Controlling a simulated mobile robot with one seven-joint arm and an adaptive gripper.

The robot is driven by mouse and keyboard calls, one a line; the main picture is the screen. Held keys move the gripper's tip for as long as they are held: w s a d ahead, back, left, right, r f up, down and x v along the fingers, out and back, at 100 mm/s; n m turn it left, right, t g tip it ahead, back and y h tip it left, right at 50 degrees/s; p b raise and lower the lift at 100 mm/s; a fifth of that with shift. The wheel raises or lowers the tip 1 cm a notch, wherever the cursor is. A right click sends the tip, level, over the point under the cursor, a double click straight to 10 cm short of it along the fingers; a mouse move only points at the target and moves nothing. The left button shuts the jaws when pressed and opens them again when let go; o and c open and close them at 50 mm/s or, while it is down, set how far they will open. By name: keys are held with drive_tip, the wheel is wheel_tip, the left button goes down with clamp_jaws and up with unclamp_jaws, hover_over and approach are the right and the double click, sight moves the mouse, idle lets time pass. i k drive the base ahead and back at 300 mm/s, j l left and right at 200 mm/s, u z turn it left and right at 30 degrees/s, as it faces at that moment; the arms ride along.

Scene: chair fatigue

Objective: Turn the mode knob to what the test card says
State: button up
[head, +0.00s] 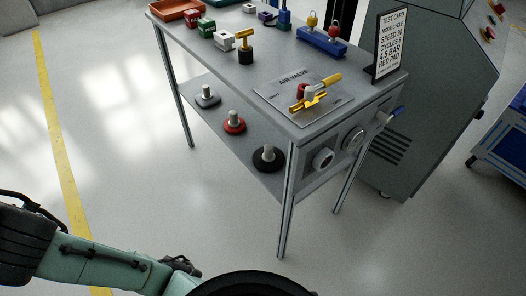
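The test card (389,45) stands upright in a dark frame at the right end of the bench. It reads MODE CYCLE, SPEED 30, CYCLES 8, 4.5 BAR, RED PAD. I cannot tell for certain which part is the mode knob. A dark grey machine (435,80) stands behind the card, and its sloped panel at the top right edge carries small red and pale controls (497,8), cut off by the frame. A round white-faced knob (322,158) is on the bench's end. My arm shows at the lower left, but its gripper is not visible.
The grey bench (230,90) carries a yellow-handled air valve (315,92), coloured blocks and a blue rack (322,41). A gauge (353,138) is on its end. Grey, red and black pads (234,124) sit on the lower shelf. The floor in front is clear.

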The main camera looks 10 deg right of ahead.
sight(479, 115)
drive_tip(key=k+l+z, duration=0.2)
drive_tip(key=l+z, duration=0.15)
drive_tip(key=l, duration=0.25)
drive_tip(key=k+l+z, duration=0.1)
drive_tip(key=l+z, duration=0.2)
drive_tip(key=l, duration=0.3)
drive_tip(key=l+z, duration=0.35)
drive_tip(key=l, duration=0.3)
drive_tip(key=i+l+z, duration=0.35)
drive_tip(key=i+l, duration=0.45)
drive_tip(key=j, duration=0.35)
drive_tip(key=i+j, duration=0.1)
drive_tip(key=j, duration=0.25)
